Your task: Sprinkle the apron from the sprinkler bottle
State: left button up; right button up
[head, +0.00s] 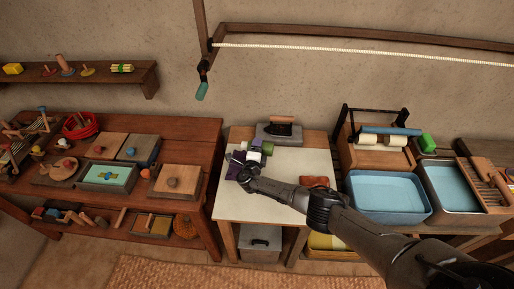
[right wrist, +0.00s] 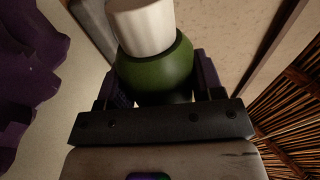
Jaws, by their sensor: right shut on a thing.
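My right gripper (head: 244,172) is over the left part of the pale-topped table. In the right wrist view it is shut on a dark green sprinkler bottle (right wrist: 155,68) with a white cap (right wrist: 142,25). The gripper hides the bottle's lower part. Purple cloth, which looks like the apron (right wrist: 25,85), shows at the left of that view, apart from the bottle. In the head view the purple apron (head: 233,169) is small beside the gripper and partly hidden. My left gripper is not in view.
A flat iron on a grey block (head: 279,133) stands at the table's back. A reddish-brown item (head: 314,182) lies at its right. The pale tabletop (head: 285,205) is mostly clear. Blue basins (head: 388,195) are right; a wooden table with toys (head: 185,130) is left. A rail hangs above.

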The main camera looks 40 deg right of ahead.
jog(key=m, duration=0.4)
jog(key=shift+a+r, duration=0.15)
jog(key=shift+r, duration=0.25)
jog(key=m, duration=0.2)
jog(key=shift+r+m, duration=0.35)
jog(key=shift+m, duration=0.05)
jog(key=shift+r+m, duration=0.2)
jog(key=shift+m, duration=0.7)
jog(key=m, duration=0.2)
jog(key=m+b, duration=0.1)
jog(key=m, duration=0.1)
jog(key=shift+r, duration=0.4)
jog(key=m, duration=0.2)
jog(key=r+m+b, duration=0.1)
jog(key=shift+m, duration=0.4)
jog(key=shift+r+m, duration=0.1)
jog(key=shift+m, duration=0.2)
notch_tip(320, 180, up, 2)
jog(key=shift+r+m+p, duration=0.1)
jog(key=shift+m+p, duration=0.5)
jog(key=shift+p, duration=0.1)
